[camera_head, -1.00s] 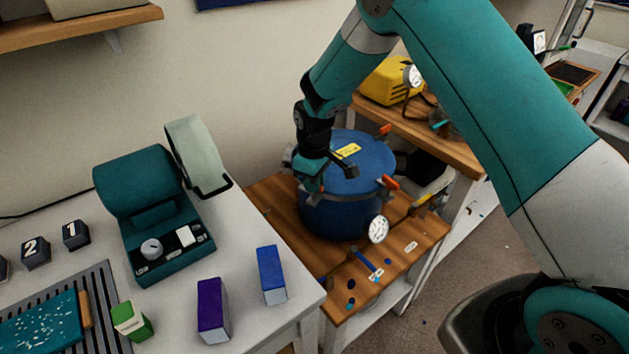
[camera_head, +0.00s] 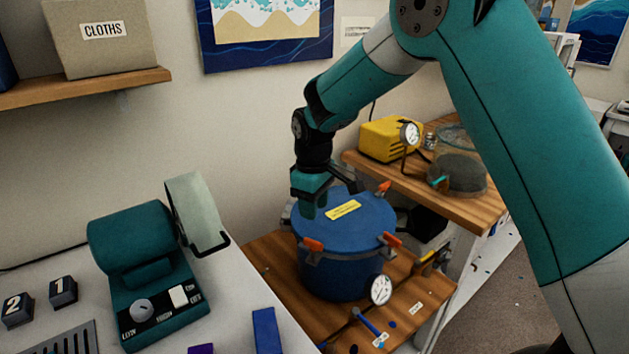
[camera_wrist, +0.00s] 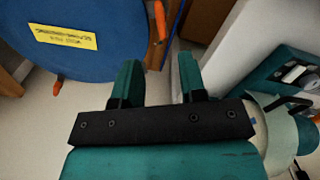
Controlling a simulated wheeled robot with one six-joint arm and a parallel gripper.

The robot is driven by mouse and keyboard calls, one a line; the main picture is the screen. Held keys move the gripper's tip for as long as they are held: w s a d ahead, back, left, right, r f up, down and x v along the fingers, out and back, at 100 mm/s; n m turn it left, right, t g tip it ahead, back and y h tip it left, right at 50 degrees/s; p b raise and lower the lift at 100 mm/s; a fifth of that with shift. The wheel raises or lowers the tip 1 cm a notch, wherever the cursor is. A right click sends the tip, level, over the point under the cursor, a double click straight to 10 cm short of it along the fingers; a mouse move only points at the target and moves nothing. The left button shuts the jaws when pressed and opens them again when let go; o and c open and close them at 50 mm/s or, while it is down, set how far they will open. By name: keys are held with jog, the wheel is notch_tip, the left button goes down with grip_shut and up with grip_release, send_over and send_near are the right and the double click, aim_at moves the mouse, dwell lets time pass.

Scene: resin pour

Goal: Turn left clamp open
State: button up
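The blue pressure pot (camera_head: 345,270) stands on a low wooden shelf, its lid (camera_head: 365,212) on, with a yellow label. Orange-handled clamps sit around its rim: front left (camera_head: 313,244), right (camera_head: 391,240) and back (camera_head: 383,187). My gripper (camera_head: 317,204) is above the lid's left side, pointing down. In the wrist view my two fingers (camera_wrist: 158,68) are apart with nothing between them. An orange handle (camera_wrist: 160,20) at the lid's edge lies beyond the fingertips, not touching them. Another handle (camera_wrist: 57,82) shows at the lid's lower edge. The gripper hides part of the left rim.
A pressure gauge (camera_head: 380,290) is on the pot's front right. A white bench with a teal machine (camera_head: 150,260) stands close on the left. A higher wooden shelf with a yellow pump (camera_head: 390,138) and a glass chamber (camera_head: 460,165) is behind right.

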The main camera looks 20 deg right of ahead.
notch_tip(320, 180, up, 8)
jog(key=shift+f+b, duration=0.25)
jog(key=shift+b, duration=0.05)
